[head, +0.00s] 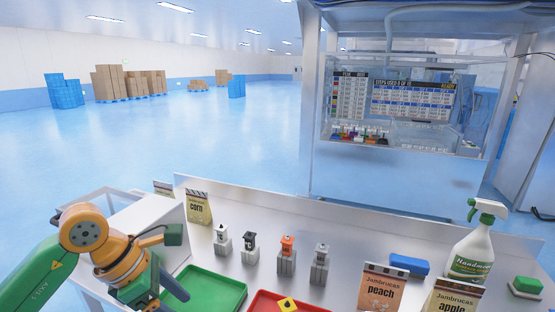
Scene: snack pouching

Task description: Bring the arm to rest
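My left arm, green and orange, comes in from the lower left. Its gripper (172,287) hangs low at the left end of the green tray (212,289). Only one dark finger shows clearly, so I cannot tell whether it is open or shut, and I see nothing held in it. My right arm and gripper are out of view. A corn pouch (198,208) stands at the back left of the table. A peach pouch (380,288) and an apple pouch (453,297) stand at the front right.
Several small grey holders with tops, one orange (287,255), stand in a row mid-table. A red tray (262,306) holds a yellow piece (287,304). A spray bottle (472,245), a blue block (409,264) and a green-topped sponge (527,286) are on the right.

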